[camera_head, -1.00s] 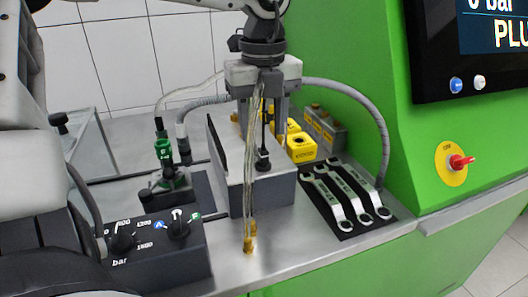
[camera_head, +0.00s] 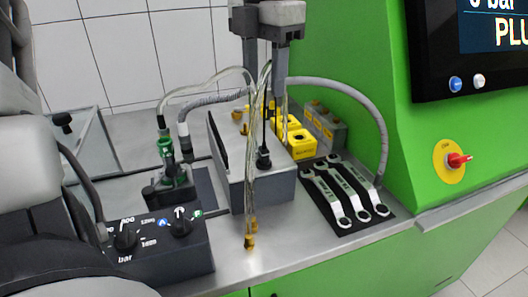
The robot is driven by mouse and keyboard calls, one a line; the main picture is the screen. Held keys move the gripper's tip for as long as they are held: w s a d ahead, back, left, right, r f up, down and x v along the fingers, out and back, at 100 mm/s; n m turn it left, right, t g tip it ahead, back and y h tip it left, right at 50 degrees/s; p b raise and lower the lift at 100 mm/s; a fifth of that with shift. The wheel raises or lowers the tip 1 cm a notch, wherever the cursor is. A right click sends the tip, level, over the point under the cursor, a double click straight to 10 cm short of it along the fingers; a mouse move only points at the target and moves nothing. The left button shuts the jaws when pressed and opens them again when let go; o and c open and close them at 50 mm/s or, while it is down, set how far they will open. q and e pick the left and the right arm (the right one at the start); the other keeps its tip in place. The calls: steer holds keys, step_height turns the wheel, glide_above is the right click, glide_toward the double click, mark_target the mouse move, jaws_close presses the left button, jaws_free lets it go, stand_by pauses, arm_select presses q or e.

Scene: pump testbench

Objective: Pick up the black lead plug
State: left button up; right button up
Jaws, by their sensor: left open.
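A black plug (camera_head: 263,158) with a thin black lead rising from it stands upright on the grey box (camera_head: 270,188) in the middle of the bench. My left gripper (camera_head: 265,78) is above the box at the top of the view. It is open, with its two fingers pointing down, above the plug and apart from it. Clear tubes with brass ends (camera_head: 249,241) hang in front of the box and partly cover the lead. My right gripper is not in view.
A control box with knobs (camera_head: 160,245) is at front left. Several spanners (camera_head: 345,190) lie on a black mat at right. Yellow blocks (camera_head: 300,143) and a green panel (camera_head: 400,140) stand behind.

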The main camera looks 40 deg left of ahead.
arm_select(q)
step_height(320, 180, up, 2)
steer(key=m, duration=0.4)
glide_above(264, 148)
step_height(264, 148, down, 10)
steer(key=shift+s+d+f, duration=0.1)
steer(key=shift+f, duration=0.05)
steer(key=shift+f+p, duration=0.65)
steer(key=shift+f, duration=2)
jaws_close()
